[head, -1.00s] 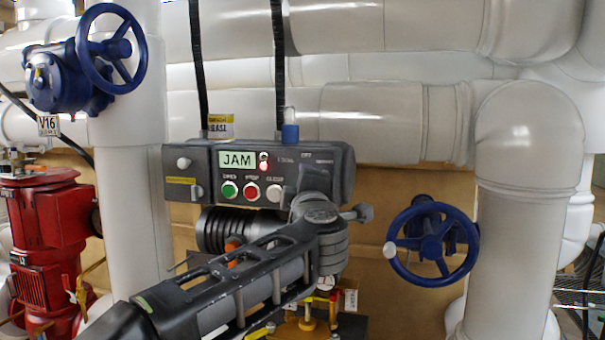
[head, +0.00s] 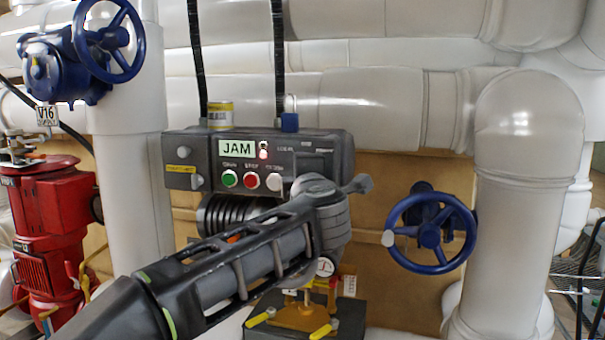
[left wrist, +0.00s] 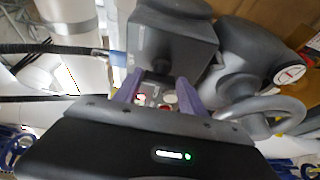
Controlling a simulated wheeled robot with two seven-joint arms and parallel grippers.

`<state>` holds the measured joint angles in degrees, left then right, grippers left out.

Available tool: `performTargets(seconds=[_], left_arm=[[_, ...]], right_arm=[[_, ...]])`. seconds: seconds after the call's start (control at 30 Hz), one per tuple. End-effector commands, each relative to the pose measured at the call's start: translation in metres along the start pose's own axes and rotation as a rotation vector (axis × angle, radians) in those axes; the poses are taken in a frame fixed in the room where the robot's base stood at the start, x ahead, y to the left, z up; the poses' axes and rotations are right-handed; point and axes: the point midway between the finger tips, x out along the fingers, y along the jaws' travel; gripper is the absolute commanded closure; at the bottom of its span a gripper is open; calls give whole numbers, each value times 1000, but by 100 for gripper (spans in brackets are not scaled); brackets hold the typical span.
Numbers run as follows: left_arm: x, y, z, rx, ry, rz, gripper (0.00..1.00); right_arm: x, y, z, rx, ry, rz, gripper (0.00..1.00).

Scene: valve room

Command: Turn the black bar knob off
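The grey control box (head: 330,143) hangs across the middle of the head view, with a JAM display and green, red and white buttons. I cannot clearly pick out the black bar knob. A small knob (head: 197,181) shows at the box's lower left, but its colour looks pale. My left arm reaches in front of the box's right part and hides its lower right face. In the left wrist view my left gripper (left wrist: 158,88) has its two fingers apart, with the red and white buttons seen between them. Nothing is clearly held. My right gripper is not in view.
A blue handwheel (head: 430,235) is to the right, and another blue handwheel (head: 108,38) is at upper left. A red pump (head: 58,210) stands at left. Thick white pipes (head: 520,190) surround the box.

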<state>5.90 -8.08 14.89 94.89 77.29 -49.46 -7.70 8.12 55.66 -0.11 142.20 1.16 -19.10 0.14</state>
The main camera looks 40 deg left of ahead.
Motion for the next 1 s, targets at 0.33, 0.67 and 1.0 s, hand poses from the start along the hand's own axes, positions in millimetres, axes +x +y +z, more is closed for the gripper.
performTargets(seconds=[0.33,0.67,1.0], left_arm=[[0,1,0,1,0,1,35],[-20,0,1,-2,-3,4,35],[-71,-1,0,-2,-2,2,35]], right_arm=[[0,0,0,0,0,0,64],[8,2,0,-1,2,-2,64],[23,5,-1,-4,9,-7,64]])
